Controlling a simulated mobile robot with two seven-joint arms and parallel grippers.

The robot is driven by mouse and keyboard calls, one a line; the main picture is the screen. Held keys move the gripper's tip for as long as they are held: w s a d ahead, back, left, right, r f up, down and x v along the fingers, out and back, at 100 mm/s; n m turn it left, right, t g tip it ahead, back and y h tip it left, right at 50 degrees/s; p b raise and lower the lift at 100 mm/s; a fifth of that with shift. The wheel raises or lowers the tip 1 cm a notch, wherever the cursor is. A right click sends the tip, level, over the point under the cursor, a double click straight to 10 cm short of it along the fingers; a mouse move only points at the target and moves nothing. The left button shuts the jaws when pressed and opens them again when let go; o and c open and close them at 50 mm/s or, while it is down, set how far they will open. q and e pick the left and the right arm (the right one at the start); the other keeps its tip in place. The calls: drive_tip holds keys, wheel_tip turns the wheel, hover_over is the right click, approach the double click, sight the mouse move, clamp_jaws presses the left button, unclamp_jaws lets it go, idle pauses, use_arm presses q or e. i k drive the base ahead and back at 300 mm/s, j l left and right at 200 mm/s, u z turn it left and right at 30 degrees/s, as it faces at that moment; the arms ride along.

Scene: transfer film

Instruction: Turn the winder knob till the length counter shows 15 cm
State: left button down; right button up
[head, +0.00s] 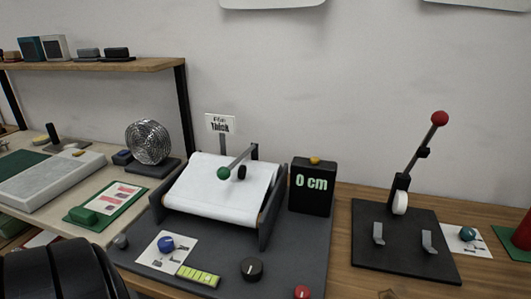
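The length counter (313,187) is a black box with a yellow button on top, and its display reads 0 cm. It stands at the right of a film machine with a white sheet (213,193) over its frame. A black round knob (252,268) sits on the grey base in front, and a blue knob (166,243) sits on a white card to its left. No label shows which of them is the winder knob. A lever with a green ball (223,173) crosses above the sheet. Neither gripper shows; a dark part of my arm seems to fill the lower left corner.
A red knob (302,292) and a yellow-green segmented strip (198,275) are near the base's front. A lever press with a red ball (439,118) stands on a black plate at right. A round metal mesh disc (148,142) and green board (107,205) are at left.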

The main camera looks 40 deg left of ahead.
sight(251, 267)
drive_tip(key=u, duration=1.75)
